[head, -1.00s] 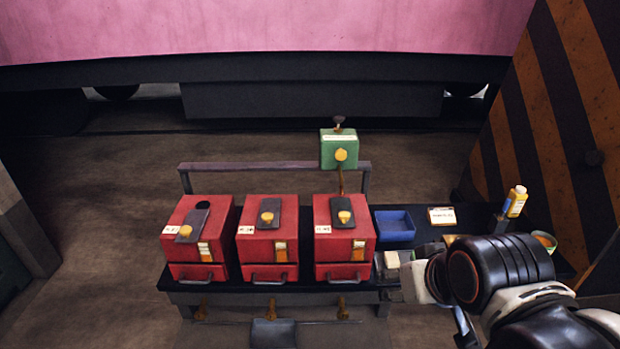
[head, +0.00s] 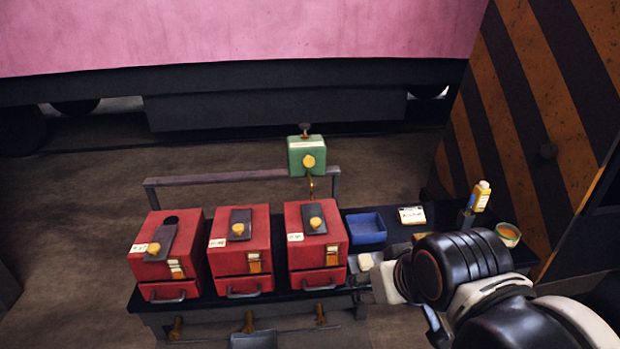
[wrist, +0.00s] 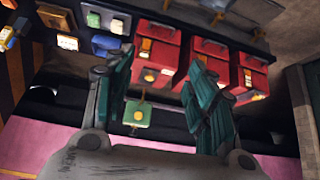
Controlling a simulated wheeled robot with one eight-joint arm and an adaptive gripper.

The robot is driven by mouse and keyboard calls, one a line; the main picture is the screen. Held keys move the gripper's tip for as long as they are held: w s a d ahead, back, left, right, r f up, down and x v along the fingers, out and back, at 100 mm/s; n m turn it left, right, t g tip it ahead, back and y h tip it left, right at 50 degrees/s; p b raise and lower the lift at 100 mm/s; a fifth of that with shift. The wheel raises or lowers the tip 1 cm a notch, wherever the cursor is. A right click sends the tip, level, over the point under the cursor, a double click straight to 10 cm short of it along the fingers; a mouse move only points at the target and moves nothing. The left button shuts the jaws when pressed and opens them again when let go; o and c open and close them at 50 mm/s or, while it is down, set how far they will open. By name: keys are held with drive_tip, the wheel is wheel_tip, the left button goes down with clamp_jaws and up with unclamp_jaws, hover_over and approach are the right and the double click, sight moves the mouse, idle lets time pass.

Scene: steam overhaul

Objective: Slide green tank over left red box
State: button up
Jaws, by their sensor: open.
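The green tank (head: 307,157) with a yellow round knob hangs at the right end of the rail behind the bench. The left red box (head: 168,273) has a dark round hole in its top and a dark plate with a yellow knob beside it. The tank is behind the right red box (head: 318,258), apart from the left one. My gripper (wrist: 160,65) is open and empty in the wrist view. The green tank (wrist: 138,114) shows between its fingers, farther off. In the head view my arm stands at the right front of the bench; its fingers cannot be made out there.
The middle red box (head: 240,262) stands between the other two. The rail (head: 215,177) runs behind all the boxes. A blue tray (head: 366,228), a small card (head: 411,215), a yellow bottle (head: 480,196) and a bowl (head: 508,234) are to the right. A striped panel stands far right.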

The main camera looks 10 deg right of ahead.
sight(309, 162)
drive_tip(key=shift+o, duration=0.3)
drive_tip(key=w+d+r+m+t+h, duration=0.1)
drive_tip(key=w+d+r+t+h, duration=0.1)
drive_tip(key=w, duration=0.9)
drive_tip(key=w+d+r+m+t+h, duration=0.1)
drive_tip(key=w+d+t, duration=0.15)
drive_tip(key=w, duration=0.95)
drive_tip(key=w+d+r+m+t+h, duration=0.1)
drive_tip(key=w+d+r+t+h, duration=0.15)
drive_tip(key=w, duration=0.85)
drive_tip(key=w+a+f+n+t+y+b, duration=0.1)
drive_tip(key=w+a+f+t+y, duration=0.1)
drive_tip(key=w+a+f, duration=0.3)
drive_tip(key=w+a+f+n+t+y+b, duration=0.1)
drive_tip(key=w+a+f+t+y, duration=0.15)
drive_tip(key=w+f, duration=0.45)
drive_tip(key=shift+g, duration=0.35)
drive_tip(key=w+b, duration=0.1)
drive_tip(key=w, duration=0.7)
drive_tip(key=w+b, duration=0.1)
drive_tip(key=w, duration=0.3)
drive_tip(key=shift+w+d+f+b, duration=0.35)
drive_tip(key=shift+d, duration=0.05)
drive_tip(key=shift+c, duration=0.3)
clamp_jaws()
drive_tip(key=shift+a, duration=0.1)
